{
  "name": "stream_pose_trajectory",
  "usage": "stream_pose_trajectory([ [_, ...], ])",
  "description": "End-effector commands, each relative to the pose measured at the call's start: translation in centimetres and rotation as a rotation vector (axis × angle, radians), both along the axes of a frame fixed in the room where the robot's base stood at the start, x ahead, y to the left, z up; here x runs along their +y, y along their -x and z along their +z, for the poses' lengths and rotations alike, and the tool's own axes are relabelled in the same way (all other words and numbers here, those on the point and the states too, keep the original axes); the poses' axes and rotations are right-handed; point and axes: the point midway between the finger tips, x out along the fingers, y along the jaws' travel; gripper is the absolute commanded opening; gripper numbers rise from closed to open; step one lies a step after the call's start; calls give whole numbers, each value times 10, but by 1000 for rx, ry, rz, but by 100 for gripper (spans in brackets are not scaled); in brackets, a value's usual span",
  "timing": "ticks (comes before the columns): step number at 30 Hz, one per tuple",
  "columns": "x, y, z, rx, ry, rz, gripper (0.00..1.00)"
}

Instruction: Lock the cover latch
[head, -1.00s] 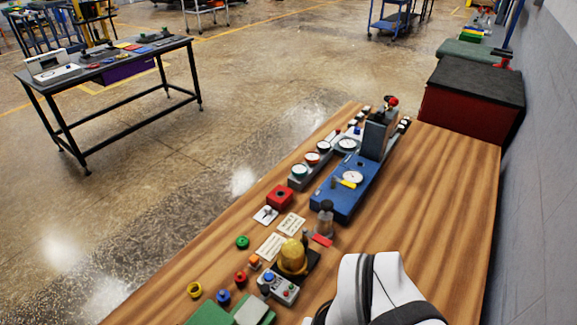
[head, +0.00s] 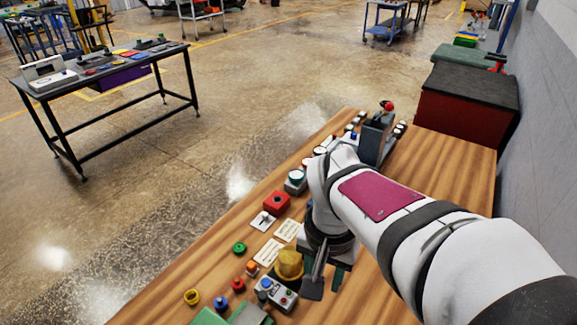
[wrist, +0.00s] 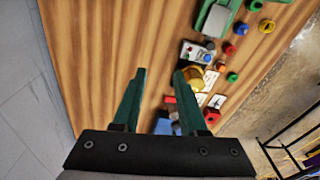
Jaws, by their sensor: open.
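My gripper (wrist: 160,76) is open and empty in the wrist view, its two green fingers spread above the bench. In the head view it points down beside the yellow dome (head: 289,264), partly hidden by my wrist. In the wrist view the dome (wrist: 193,77) lies by the right finger. A small red strip (wrist: 170,100) and part of a blue housing (wrist: 163,127) show between the fingers, lower down. My arm hides the blue housing in the head view. I cannot tell which part is the cover latch.
The wooden bench (head: 446,165) also holds a red box (head: 277,203), a grey button box (head: 277,293), coloured knobs and a grey upright block (head: 377,138) with a red knob. A wall runs along the right. Bare wood lies right of the parts.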

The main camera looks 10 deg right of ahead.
Motion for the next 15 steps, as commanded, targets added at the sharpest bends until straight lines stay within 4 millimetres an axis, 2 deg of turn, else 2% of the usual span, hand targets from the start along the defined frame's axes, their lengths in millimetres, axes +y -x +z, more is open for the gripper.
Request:
stream_pose_trajectory([
  [1, -13, -34, -5, -17, 35, -31, 32],
  [3, -32, -82, -13, -60, 85, -73, 19],
  [6, -54, -136, -29, -113, 135, -115, 1],
  [10, -70, -176, -44, -159, 169, -148, 0],
  [12, -74, -184, -48, -171, 177, -154, 0],
  [15, -75, -187, -49, -175, 179, -156, 0],
])
